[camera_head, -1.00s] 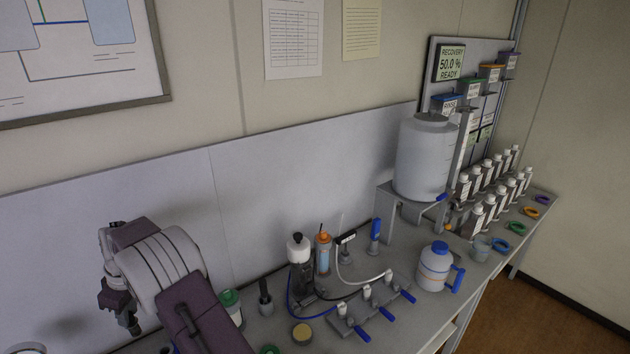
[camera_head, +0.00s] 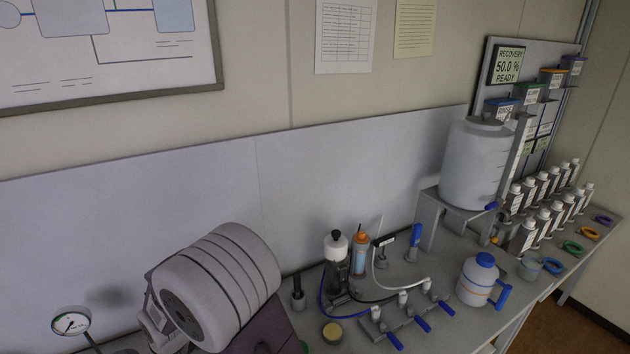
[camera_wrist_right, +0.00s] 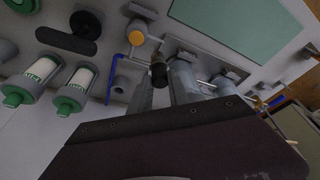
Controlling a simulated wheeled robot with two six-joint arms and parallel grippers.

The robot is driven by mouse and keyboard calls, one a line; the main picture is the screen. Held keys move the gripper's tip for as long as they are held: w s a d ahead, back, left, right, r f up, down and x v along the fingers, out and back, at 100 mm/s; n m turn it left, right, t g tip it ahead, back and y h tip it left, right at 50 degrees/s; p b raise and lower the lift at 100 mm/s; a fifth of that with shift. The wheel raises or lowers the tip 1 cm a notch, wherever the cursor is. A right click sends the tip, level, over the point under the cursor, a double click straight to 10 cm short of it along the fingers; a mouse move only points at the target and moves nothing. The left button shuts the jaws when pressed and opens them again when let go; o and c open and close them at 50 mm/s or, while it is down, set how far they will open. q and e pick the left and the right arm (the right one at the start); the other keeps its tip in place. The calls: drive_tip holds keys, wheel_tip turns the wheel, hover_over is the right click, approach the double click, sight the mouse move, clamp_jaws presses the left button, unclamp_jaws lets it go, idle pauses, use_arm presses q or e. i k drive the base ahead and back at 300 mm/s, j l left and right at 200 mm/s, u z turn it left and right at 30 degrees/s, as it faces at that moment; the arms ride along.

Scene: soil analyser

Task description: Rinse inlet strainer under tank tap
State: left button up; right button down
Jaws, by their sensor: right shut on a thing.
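The white tank (camera_head: 472,165) stands on a grey stand at the right of the bench in the head view. Its blue tap (camera_head: 491,207) is at its lower right. My right gripper (camera_wrist_right: 163,82) shows in the right wrist view, its two grey fingers shut on a small dark cylindrical thing (camera_wrist_right: 158,73). The fingers hide part of it, and I cannot tell for sure whether it is the inlet strainer. The gripper is away from the tank in what I see. My left gripper is not in view.
A grey manifold with blue levers (camera_head: 407,320) and a white jug with blue handle (camera_head: 481,279) stand on the bench. Rows of white bottles (camera_head: 544,213) fill the right end. A gauge (camera_head: 71,323) stands at lower left. Green-ended cartridges (camera_wrist_right: 77,88) lie left in the wrist view.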

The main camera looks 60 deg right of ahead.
sight(500, 202)
drive_tip(key=z, duration=0.45)
drive_tip(key=k+l+z, duration=0.1)
drive_tip(key=z, duration=0.3)
drive_tip(key=l+z, duration=0.15)
drive_tip(key=z, duration=0.3)
drive_tip(key=l+z, duration=0.1)
drive_tip(key=z, duration=0.35)
drive_tip(key=l+z, duration=0.15)
drive_tip(key=z, duration=0.3)
drive_tip(key=l+z, duration=0.1)
drive_tip(key=z, duration=0.3)
drive_tip(key=l+z, duration=0.15)
drive_tip(key=z, duration=0.3)
